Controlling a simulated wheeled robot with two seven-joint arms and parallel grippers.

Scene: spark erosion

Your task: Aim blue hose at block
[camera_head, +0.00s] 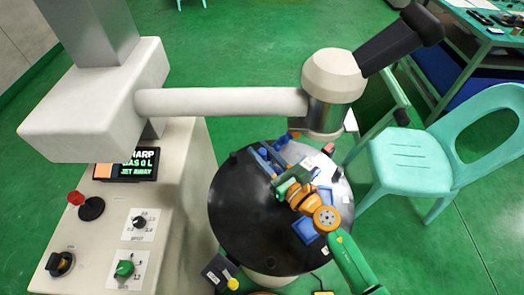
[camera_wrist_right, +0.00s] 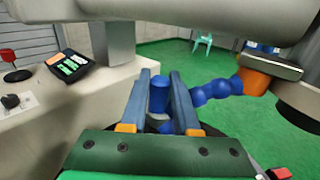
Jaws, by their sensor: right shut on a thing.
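The blue hose (camera_head: 281,142) shows in part beside the machine head, above the round black table. In the right wrist view its blue beaded segments (camera_wrist_right: 215,90) run rightward from between my fingers to an orange end (camera_wrist_right: 252,80) near the grey underside of the machine head. My right gripper (camera_head: 269,158) reaches in from the lower right. Its two blue fingers (camera_wrist_right: 160,92) are shut on a blue upright piece of the hose. I cannot pick out the block for certain in either view; the machine head and my gripper cover part of the table. My left gripper is not in view.
The round black table (camera_head: 235,225) stands under the machine's white arm (camera_head: 225,102) and head (camera_head: 333,80). A control cabinet (camera_head: 185,210) with knobs stands at left. A light green chair (camera_head: 415,160) is close at right. Green floor is open behind.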

